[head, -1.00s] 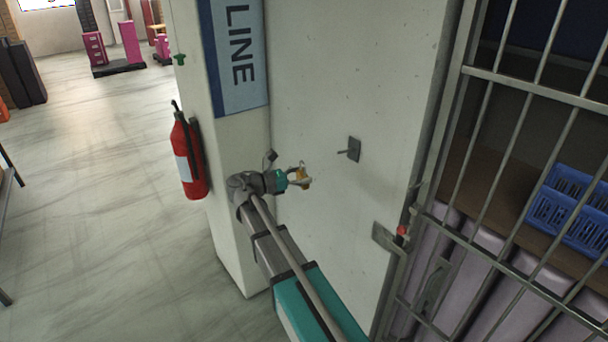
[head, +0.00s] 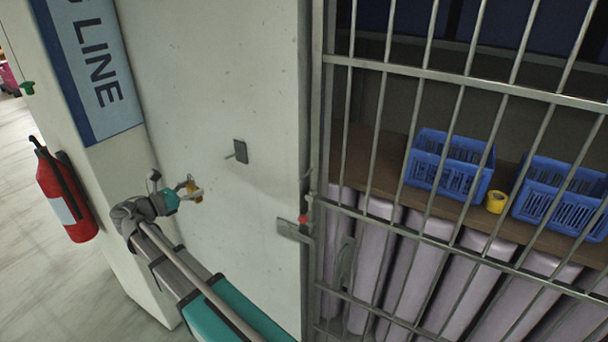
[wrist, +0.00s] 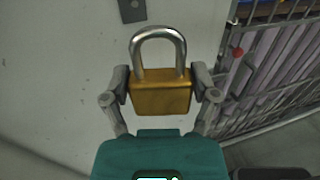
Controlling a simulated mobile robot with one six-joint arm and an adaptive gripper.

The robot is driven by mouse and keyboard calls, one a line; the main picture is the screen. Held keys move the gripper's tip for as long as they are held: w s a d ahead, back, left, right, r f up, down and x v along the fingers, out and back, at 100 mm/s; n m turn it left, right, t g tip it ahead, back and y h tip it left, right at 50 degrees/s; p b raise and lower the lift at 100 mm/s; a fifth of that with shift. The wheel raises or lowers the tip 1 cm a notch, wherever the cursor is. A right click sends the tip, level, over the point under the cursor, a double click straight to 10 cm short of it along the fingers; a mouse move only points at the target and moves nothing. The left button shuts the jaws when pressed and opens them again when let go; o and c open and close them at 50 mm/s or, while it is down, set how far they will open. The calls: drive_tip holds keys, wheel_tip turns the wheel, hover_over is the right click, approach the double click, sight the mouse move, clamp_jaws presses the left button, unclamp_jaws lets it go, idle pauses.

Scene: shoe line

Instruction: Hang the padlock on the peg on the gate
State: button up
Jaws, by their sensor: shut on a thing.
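My gripper (head: 189,189) is shut on a brass padlock (head: 195,196). In the wrist view the padlock (wrist: 160,92) sits upright between the two fingers (wrist: 161,96), its closed-looking steel shackle pointing up. A dark square plate with a short peg (head: 240,151) is on the pale wall panel, to the right of and above my gripper, apart from the padlock. Part of the plate (wrist: 132,10) shows at the top of the wrist view. The barred gate (head: 430,75) is to the right of the panel. A metal latch with a red part (head: 303,219) is at its left edge.
Blue crates (head: 440,160) and a yellow roll (head: 496,202) are on a shelf behind the bars. A red fire extinguisher (head: 62,190) hangs at the left, on the pillar with the LINE sign (head: 97,65). The panel between padlock and plate is clear.

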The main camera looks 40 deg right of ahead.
sight(197, 204)
drive_tip(key=shift+f, duration=0.1)
wheel_tip(197, 204, down, 6)
drive_tip(key=b, duration=0.5)
drive_tip(key=shift+r+b, duration=0.2)
drive_tip(key=shift+b, duration=0.2)
drive_tip(key=shift+a, duration=0.45)
